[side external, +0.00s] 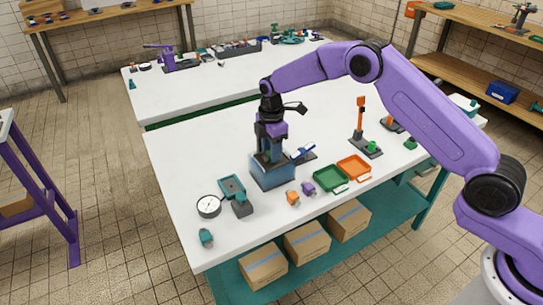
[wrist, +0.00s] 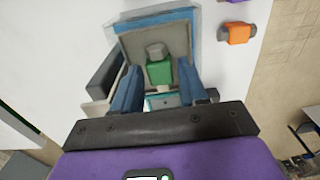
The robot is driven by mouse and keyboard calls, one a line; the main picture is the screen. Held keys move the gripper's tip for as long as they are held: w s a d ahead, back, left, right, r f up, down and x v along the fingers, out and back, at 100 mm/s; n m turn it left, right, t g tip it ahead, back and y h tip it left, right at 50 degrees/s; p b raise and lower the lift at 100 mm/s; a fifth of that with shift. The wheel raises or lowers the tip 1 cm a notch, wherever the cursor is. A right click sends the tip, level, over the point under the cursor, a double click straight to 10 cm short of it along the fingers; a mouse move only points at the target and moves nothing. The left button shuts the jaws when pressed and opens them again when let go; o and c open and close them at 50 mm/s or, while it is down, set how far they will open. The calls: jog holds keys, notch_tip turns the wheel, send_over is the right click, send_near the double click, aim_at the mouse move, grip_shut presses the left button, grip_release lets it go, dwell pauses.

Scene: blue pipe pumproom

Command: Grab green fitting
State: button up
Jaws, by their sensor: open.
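A green fitting (wrist: 158,73) with a grey end lies inside a blue-walled box (wrist: 152,17) in the wrist view. The box (side external: 272,180) stands near the middle of the white table in the side view. My gripper (wrist: 159,67) is open, with its blue fingers on either side of the green fitting. I cannot tell whether they touch it. In the side view my gripper (side external: 268,152) points down into the box, which with the fingers hides most of the fitting. Another green piece (side external: 372,146) is at the orange-posted stand.
An orange fitting (side external: 293,198) and a purple fitting (side external: 308,188) lie right of the box. Beyond them are a green tray (side external: 330,179) and an orange tray (side external: 354,167). A gauge (side external: 209,206) and a teal fitting (side external: 206,238) lie left. The table behind the box is mostly clear.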

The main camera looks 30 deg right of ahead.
grip_shut()
